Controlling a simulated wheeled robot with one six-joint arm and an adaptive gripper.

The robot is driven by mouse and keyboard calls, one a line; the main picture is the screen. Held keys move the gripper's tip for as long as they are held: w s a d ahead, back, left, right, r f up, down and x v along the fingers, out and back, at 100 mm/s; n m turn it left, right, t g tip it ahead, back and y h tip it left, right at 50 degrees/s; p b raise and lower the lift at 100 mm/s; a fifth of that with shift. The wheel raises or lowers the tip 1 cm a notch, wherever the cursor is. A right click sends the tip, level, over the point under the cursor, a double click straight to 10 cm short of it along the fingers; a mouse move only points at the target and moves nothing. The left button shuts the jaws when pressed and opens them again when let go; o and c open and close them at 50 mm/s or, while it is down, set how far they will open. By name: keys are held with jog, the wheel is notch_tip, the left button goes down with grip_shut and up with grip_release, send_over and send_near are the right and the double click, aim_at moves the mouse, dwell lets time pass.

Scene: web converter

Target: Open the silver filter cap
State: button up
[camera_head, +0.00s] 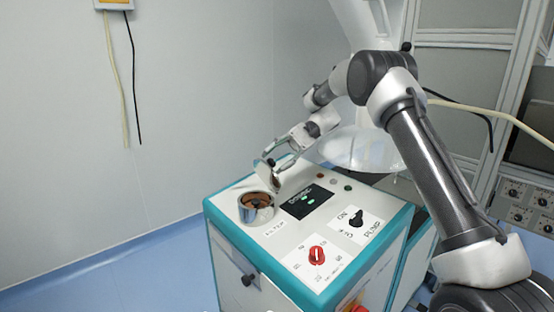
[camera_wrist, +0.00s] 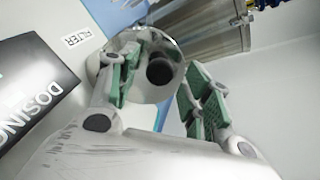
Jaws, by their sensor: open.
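In the wrist view the cap (camera_wrist: 110,62) is a shiny disc with a black knob (camera_wrist: 159,70). The left finger hides part of the cap.
The white and teal machine top (camera_head: 235,222) also carries a black dosing display (camera_head: 307,201), a black pump switch (camera_head: 356,217) and a red knob (camera_head: 317,254). A metal cylinder (camera_wrist: 207,28) shows beyond the cap. The floor left of the machine is clear.

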jog(key=v, duration=0.7)
jog(key=shift+d, duration=0.1)
